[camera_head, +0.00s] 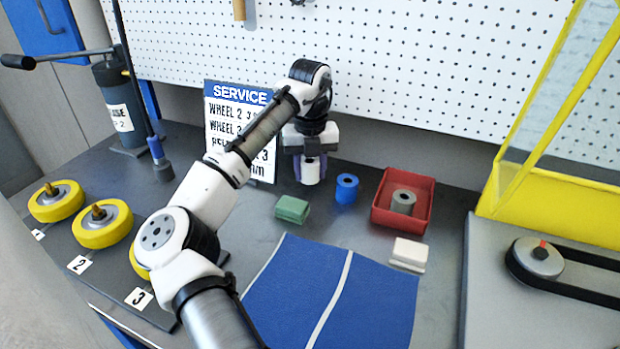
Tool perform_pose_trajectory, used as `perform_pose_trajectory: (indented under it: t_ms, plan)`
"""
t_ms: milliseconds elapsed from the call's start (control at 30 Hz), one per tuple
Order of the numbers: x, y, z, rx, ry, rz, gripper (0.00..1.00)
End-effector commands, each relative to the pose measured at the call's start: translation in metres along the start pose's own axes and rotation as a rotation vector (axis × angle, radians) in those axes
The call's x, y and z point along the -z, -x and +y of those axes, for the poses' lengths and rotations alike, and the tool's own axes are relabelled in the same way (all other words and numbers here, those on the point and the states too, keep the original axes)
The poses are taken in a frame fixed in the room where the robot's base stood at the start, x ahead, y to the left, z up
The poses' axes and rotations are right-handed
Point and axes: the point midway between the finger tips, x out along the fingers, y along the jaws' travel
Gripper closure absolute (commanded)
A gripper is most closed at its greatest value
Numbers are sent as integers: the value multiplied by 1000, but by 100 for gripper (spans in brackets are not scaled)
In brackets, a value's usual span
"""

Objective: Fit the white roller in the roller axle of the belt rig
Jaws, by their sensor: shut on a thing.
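My gripper (310,168) hangs downward over the back of the grey bench, in front of the pegboard. It is shut on the white roller (311,174), which shows upright between its two fingers. The belt rig (488,262) stands at the right, with a grey base, a black belt and a grey pulley (537,262) with a red mark on top. The rig runs out of the picture at the right. I cannot make out the roller axle for sure. My gripper is well to the left of the rig.
A blue roller (346,189), a green block (292,209), a white block (408,253) and a red tray (430,220) with a grey roller (403,201) lie between. A yellow-framed guard (555,212) rises behind the rig. A blue mat (385,310) lies in front; yellow wheels (103,233) stand left.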

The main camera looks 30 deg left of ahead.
Motion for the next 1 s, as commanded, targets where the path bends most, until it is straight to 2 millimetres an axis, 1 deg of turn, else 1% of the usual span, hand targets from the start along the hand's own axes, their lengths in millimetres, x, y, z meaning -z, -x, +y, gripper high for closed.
perform_pose_trajectory:
  t_ms: [33, 133, 267, 500, 700, 900, 1000]
  plan:
    - [0, 8, -1, 2, 0, -3, 87]
    - [17, 4, 11, 2, 0, 1, 87]
    - [40, 7, 26, -2, 2, -4, 87]
    - [80, 6, 48, -2, 3, -2, 87]
    - [111, 6, 66, -1, 3, -2, 87]
    - [136, 7, 80, -1, 2, -2, 87]
    - [145, 7, 85, -1, 2, -2, 87]
